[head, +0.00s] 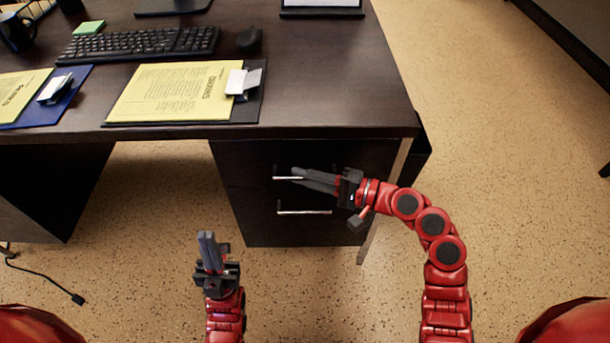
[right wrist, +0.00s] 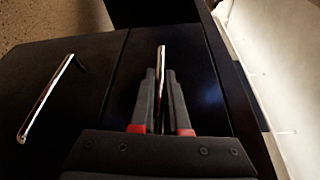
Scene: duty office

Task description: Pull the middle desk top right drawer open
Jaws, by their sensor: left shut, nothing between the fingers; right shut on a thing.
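The middle desk's right pedestal has a dark top drawer (head: 250,160) with a silver bar handle (head: 283,178), above a lower drawer with its own handle (head: 304,212). My right gripper (head: 298,175) is shut on the top handle. In the right wrist view, that handle (right wrist: 161,58) runs between the two fingers (right wrist: 161,85), and the lower handle (right wrist: 45,98) is clear to the left. The top drawer front looks about flush with the pedestal; a small gap cannot be told. My left gripper (head: 206,236) is shut and empty, in front of the desk, left of the pedestal.
The desk top (head: 330,90) overhangs the drawers and carries a keyboard (head: 140,43), a mouse (head: 249,39) and a clipboard with yellow paper (head: 170,92). The speckled floor (head: 500,170) is open to the right. A cable (head: 45,280) lies on the floor at left.

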